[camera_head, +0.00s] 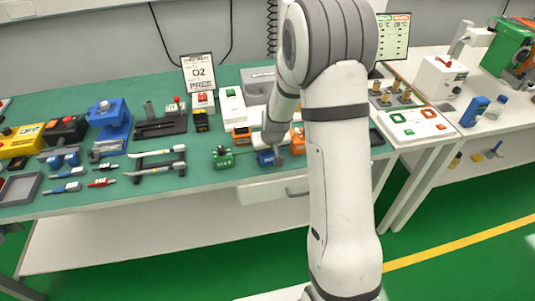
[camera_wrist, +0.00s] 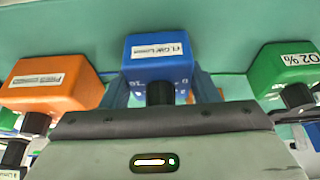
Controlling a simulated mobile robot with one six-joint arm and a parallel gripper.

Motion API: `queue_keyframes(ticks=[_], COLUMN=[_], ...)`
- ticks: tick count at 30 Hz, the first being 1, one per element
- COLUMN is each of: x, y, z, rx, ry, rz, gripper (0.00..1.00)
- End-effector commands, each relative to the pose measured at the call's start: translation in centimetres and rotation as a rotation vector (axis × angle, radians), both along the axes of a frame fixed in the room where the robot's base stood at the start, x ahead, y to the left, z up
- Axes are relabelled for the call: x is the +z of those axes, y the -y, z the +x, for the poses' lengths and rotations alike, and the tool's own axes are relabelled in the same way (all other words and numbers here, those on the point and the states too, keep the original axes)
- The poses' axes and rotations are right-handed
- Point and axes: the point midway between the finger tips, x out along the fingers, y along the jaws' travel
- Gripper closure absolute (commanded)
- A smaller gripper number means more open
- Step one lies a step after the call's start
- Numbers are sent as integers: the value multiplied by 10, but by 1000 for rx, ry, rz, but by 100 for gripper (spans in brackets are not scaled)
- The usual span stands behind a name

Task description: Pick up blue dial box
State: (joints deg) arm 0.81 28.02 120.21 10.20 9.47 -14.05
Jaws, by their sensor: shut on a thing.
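The blue dial box (camera_wrist: 158,55), with a white "FLOW L/min" label and a dark dial knob, fills the middle of the wrist view. It also shows in the head view (camera_head: 265,158) near the front edge of the green bench. My gripper (camera_wrist: 160,90) has a finger on each side of the box and is shut on it. In the head view my gripper (camera_head: 274,150) reaches down over the box and partly hides it. I cannot tell whether the box still touches the bench.
A green "O2 %" dial box (camera_wrist: 284,70) stands to one side and an orange dial box (camera_wrist: 52,82) to the other. Another orange box (camera_head: 241,134) is behind. A drawer (camera_head: 272,189) lies below the bench edge. Tools (camera_head: 155,165) lie to the left.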

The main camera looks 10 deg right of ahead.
Motion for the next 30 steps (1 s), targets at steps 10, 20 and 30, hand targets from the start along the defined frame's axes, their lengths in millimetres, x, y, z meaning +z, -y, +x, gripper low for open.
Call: queue_keyframes(ticks=[10, 20, 30], x=[1, 21, 84], y=[0, 1, 1], z=[1, 2, 2], rx=[-1, 0, -1], ry=[2, 7, 8], rz=[1, 0, 0], gripper=[86, 86, 86])
